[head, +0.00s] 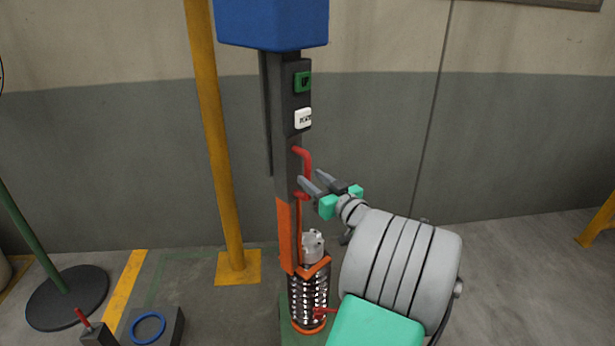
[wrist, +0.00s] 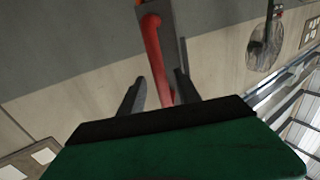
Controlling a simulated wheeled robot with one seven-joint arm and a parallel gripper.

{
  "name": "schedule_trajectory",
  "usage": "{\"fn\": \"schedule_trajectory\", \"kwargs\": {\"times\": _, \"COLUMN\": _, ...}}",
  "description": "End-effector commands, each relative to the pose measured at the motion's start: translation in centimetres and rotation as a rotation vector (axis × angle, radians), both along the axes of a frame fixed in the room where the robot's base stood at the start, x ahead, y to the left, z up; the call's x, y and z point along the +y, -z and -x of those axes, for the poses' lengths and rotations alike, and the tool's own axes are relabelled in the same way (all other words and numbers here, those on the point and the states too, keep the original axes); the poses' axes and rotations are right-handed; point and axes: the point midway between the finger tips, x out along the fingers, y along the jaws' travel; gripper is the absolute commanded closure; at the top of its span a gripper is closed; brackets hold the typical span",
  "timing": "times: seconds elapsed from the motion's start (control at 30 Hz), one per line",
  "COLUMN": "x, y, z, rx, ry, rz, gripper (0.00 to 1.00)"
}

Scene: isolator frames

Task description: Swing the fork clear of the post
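A dark upright post (head: 276,120) hangs below a blue housing (head: 272,22). A red handle (head: 306,160) sticks out from its right side; it also shows in the wrist view (wrist: 155,50). An orange piece (head: 287,232), seemingly the fork, runs down the post's lower part to an orange bracket (head: 314,268) by a grey metal fitting (head: 312,247). Below is a shiny coil (head: 310,292). My gripper (head: 311,178) is at the handle's lower part. In the wrist view its fingers (wrist: 158,88) are apart, with the red bar between them and gaps visible. Contact cannot be told.
A green UP button (head: 303,82) and a white button (head: 303,118) sit on the post above the handle. A yellow pole (head: 213,130) stands to the left. A dark block with a blue ring (head: 149,327) is at lower left. Floor to the right is clear.

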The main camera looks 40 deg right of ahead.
Motion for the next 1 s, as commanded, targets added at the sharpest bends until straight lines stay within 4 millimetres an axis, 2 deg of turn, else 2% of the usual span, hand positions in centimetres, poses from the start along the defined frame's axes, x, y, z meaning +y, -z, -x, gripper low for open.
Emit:
{"fn": "schedule_trajectory", "kwargs": {"times": 0.1, "x": -0.2, "y": -0.1, "z": -2.0, "rx": 0.001, "ry": -0.003, "rz": 0.001, "gripper": 0.6}}
{"fn": "schedule_trajectory", "kwargs": {"times": 0.2, "x": -0.3, "y": 0.0, "z": -2.8, "rx": 0.002, "ry": -0.002, "rz": 0.0, "gripper": 0.6}}
{"fn": "schedule_trajectory", "kwargs": {"times": 0.47, "x": -0.4, "y": 0.0, "z": -2.9, "rx": 0.002, "ry": 0.0, "rz": 0.001, "gripper": 0.61}}
{"fn": "schedule_trajectory", "kwargs": {"times": 0.93, "x": -0.3, "y": 0.0, "z": -2.9, "rx": 0.002, "ry": 0.0, "rz": 0.001, "gripper": 1.0}}
{"fn": "schedule_trajectory", "kwargs": {"times": 1.0, "x": -0.4, "y": 0.0, "z": -2.9, "rx": 0.002, "ry": 0.0, "rz": 0.001, "gripper": 1.0}}
